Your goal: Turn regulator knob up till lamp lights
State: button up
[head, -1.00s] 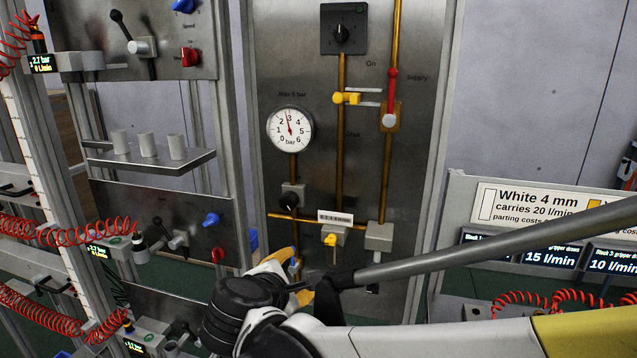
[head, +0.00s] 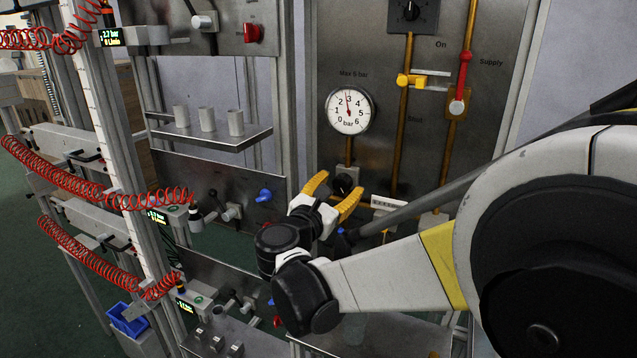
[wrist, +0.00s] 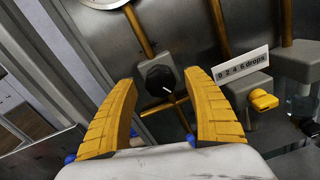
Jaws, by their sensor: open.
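The black regulator knob (head: 344,184) sits on a grey block on a brass pipe below the round pressure gauge (head: 349,111). In the wrist view the knob (wrist: 159,77) has a white pointer mark toward lower right. My gripper (head: 339,188) is open in front of the knob. In the wrist view its yellow fingers (wrist: 160,92) stand left and right of the knob, with gaps on both sides; I see no contact. The gauge needle points just short of 3 bar. I cannot make out a lit lamp.
A yellow tap (wrist: 263,100) and a drops label (wrist: 243,66) are right of the knob. A yellow-handled valve (head: 404,80) and red lever (head: 464,60) are higher up. A shelf with grey cylinders (head: 236,122) and red coiled hoses (head: 60,178) are at left.

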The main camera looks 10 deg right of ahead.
jog(key=shift+w+d, duration=0.35)
jog(key=shift+w, duration=0.15)
jog(key=c, duration=1.2)
jog(key=shift+m, duration=1.4)
jog(key=o, duration=1.2)
